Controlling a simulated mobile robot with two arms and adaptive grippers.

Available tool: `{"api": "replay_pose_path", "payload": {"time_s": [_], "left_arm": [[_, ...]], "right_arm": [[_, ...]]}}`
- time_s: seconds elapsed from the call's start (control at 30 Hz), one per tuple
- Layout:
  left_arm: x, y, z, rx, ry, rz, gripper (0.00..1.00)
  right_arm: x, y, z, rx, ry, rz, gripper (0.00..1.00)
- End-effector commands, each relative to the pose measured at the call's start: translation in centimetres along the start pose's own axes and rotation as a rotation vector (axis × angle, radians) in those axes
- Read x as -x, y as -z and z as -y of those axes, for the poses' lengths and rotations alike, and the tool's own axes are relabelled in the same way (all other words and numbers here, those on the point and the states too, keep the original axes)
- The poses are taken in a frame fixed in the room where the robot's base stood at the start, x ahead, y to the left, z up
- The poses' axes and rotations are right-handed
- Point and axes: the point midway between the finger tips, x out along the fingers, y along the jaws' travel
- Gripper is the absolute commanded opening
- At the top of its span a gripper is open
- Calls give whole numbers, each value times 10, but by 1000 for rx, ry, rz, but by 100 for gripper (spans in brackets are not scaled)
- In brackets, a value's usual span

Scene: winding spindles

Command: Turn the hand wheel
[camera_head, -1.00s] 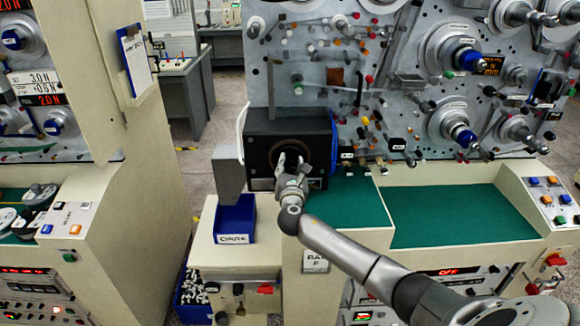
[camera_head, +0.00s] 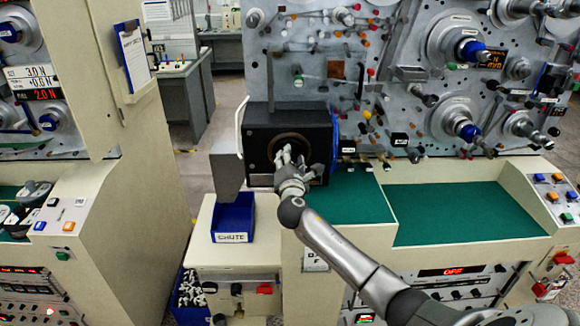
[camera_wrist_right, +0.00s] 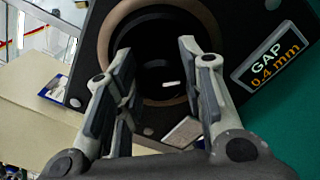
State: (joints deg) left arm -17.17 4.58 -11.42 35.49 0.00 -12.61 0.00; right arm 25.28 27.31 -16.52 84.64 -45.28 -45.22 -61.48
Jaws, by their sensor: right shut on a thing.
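A black box (camera_head: 258,130) stands on the green deck, with a brownish ring (camera_head: 290,140) in its front face. My right gripper (camera_head: 287,157) is at this ring. In the right wrist view its two fingers (camera_wrist_right: 158,52) stand apart on either side of a dark round part (camera_wrist_right: 160,72) inside the ring (camera_wrist_right: 112,38), and are shut on it. The contact is hard to see, and I cannot tell whether this part is the hand wheel. A blue rim (camera_head: 336,140) shows at the box's right side. My left gripper is not in view.
A label (camera_wrist_right: 272,65) on the box reads "GAP 0.4 mm". A grey block (camera_head: 226,170) sits left of the box, above a blue bin (camera_head: 234,217) marked "CHUTE". Reels and guides fill the upright panel (camera_head: 385,105). The green deck (camera_head: 450,215) on the right is clear.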

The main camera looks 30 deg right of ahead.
Motion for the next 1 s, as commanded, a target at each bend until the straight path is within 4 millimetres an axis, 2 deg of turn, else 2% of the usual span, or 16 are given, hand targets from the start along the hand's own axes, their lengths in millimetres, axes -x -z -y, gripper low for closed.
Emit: {"api": "replay_pose_path", "payload": {"time_s": [0.03, 0.2, 1.0], "left_arm": [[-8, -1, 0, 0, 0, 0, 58], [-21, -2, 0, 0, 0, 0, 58], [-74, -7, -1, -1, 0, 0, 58]], "right_arm": [[0, 3, 3, -49, 0, 1, 12], [0, 3, 3, -211, -1, 1, 12], [0, 3, 3, -963, 0, 0, 12]]}}
